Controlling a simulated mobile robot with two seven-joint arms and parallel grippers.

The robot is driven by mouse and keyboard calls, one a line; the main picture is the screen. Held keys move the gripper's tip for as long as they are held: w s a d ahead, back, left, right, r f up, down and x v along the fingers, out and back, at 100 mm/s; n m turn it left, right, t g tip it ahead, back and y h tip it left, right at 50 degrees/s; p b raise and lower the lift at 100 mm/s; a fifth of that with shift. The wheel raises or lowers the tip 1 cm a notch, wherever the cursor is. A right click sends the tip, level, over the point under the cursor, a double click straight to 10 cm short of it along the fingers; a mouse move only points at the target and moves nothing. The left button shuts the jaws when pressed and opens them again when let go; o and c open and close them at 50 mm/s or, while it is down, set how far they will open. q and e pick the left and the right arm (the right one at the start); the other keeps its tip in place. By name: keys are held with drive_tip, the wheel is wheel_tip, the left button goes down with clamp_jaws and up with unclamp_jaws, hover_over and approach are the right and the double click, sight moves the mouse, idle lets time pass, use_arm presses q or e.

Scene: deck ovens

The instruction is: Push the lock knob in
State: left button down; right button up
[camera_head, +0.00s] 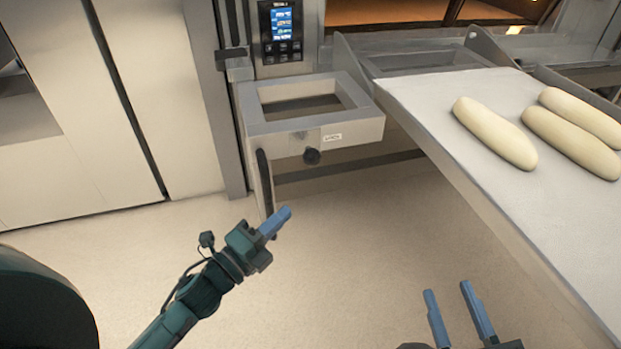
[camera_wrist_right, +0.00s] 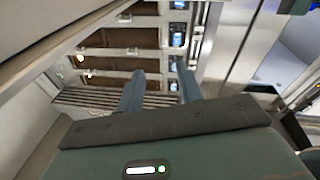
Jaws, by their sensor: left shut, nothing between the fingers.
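Whether the knob is in or out is hard to tell.
A loading board (camera_head: 430,100) with several pale dough loaves (camera_head: 495,133) extends at the right, above the floor. A black handle (camera_head: 264,180) hangs below the bracket's left side. An oven control panel (camera_head: 282,30) is behind. The floor (camera_head: 330,250) between the grippers is clear.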

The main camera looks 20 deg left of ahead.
sight(312, 157)
use_arm(q)
drive_tip(key=w+d+r+b, duration=0.1)
drive_tip(key=w+r+b, duration=0.1)
drive_tip(key=w, duration=0.9)
drive_tip(key=shift+d, duration=0.25)
drive_tip(key=shift+w, duration=0.1)
drive_tip(key=shift+w+a+r, duration=0.1)
drive_tip(key=shift+w+a, duration=0.9)
drive_tip(key=shift+w, duration=0.25)
